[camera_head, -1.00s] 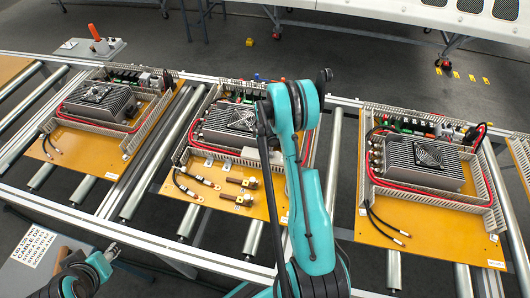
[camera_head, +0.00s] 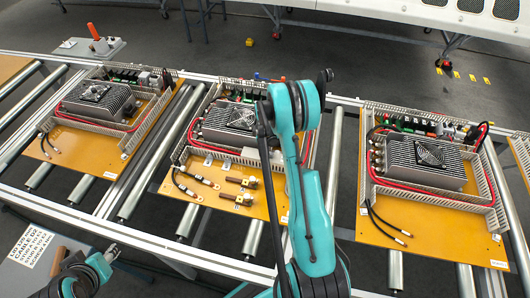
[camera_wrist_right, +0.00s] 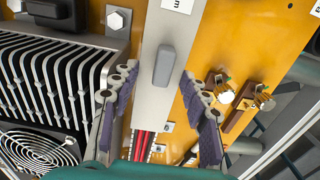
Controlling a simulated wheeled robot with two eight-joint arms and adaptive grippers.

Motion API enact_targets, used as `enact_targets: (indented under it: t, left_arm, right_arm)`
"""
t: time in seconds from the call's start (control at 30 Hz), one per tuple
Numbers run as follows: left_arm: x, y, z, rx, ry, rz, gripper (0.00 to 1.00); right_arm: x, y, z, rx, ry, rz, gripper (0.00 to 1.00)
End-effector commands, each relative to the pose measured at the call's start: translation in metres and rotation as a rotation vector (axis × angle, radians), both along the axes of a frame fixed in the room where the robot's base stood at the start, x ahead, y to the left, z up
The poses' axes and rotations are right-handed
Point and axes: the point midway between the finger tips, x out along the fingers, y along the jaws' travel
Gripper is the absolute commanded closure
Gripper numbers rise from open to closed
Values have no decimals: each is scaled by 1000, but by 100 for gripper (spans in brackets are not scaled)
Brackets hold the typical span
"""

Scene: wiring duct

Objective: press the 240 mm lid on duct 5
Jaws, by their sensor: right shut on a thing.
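A light grey lid strip (camera_wrist_right: 163,103) with a raised grey grip block (camera_wrist_right: 164,65) runs up the middle of the right wrist view. My right gripper (camera_wrist_right: 160,103) has its finger pads along both long sides of the strip and is shut on it. Red wires (camera_wrist_right: 145,146) show at the strip's lower end. Whether the lid is seated in a duct cannot be told. In the head view my right arm covers the gripper and part of the middle board (camera_head: 265,204). The number of the duct cannot be read.
The middle board carries a finned heat sink with a fan (camera_head: 235,118) and brass terminals (camera_head: 241,199) near the lid. Similar boards lie at left (camera_head: 65,158) and right (camera_head: 400,222) on the roller conveyor. A sign (camera_head: 33,245) is at lower left.

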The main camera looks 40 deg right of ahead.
Motion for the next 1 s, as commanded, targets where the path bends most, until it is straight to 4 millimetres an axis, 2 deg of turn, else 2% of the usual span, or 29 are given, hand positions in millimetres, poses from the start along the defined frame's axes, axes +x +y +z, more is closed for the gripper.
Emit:
enact_targets:
  t: [0.6,1.0]
  left_arm:
    - [0,0,-16,0,0,0,60]
    - [0,0,-21,0,0,0,60]
  right_arm:
    - [0,0,-17,0,0,0,87]
    - [0,0,-21,0,0,0,87]
